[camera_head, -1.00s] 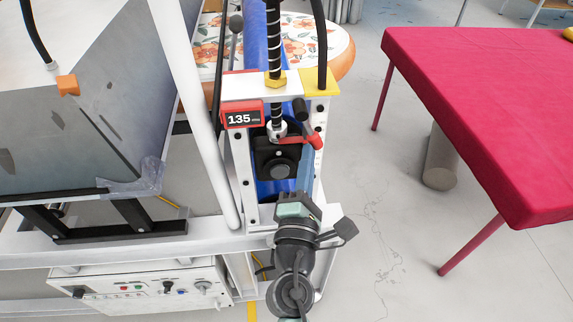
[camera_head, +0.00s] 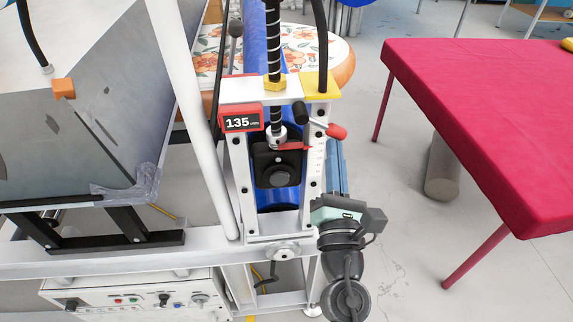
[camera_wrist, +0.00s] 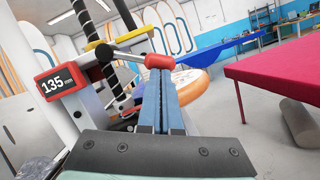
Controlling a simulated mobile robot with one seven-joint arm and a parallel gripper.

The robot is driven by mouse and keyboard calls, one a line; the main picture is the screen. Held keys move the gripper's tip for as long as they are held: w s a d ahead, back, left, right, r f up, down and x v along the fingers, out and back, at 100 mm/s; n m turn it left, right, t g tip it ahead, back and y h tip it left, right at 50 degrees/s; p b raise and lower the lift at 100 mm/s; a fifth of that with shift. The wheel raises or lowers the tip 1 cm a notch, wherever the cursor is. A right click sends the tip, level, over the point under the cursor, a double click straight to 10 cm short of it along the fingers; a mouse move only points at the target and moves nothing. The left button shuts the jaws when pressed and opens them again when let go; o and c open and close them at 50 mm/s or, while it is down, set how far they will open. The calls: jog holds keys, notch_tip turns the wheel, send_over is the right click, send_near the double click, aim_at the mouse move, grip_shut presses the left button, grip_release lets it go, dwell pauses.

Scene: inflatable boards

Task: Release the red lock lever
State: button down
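The red-tipped lock lever (camera_head: 336,131) is on the upper right of the white clamp frame (camera_head: 311,210), below its yellow top plate. Its red knob points right, on a short grey rod. In the wrist view the red knob (camera_wrist: 158,61) is straight ahead at the tips of my fingers. My gripper (camera_head: 334,145) is to the right of the frame, its blue fingers pointing up just below the knob. In the wrist view my gripper (camera_wrist: 160,75) has its two fingers side by side with no clear gap, shut. Whether they touch the knob is hard to tell.
A red display reading 135 (camera_head: 241,119) is on the frame's left, beside a threaded spindle (camera_head: 273,45). A black clamp block (camera_head: 277,166) is inside the frame. A crimson table (camera_head: 480,110) stands at right; the floor between is free.

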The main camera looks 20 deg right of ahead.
jog(key=shift+s+d+r+n+t+y+p, duration=0.15)
jog(key=shift+d+r+n+y, duration=0.3)
jog(key=shift+n, duration=0.55)
jog(key=shift+s+d+r+n+t+y+p, duration=0.1)
jog(key=shift+d+r+n+t+y, duration=0.15)
jog(key=shift+r+n, duration=0.6)
jog(key=shift+s+d+r+n+t+y+p, duration=0.1)
jog(key=shift+d+r+n+t+y, duration=0.2)
jog(key=shift+n, duration=0.85)
jog(key=shift+r, duration=0.15)
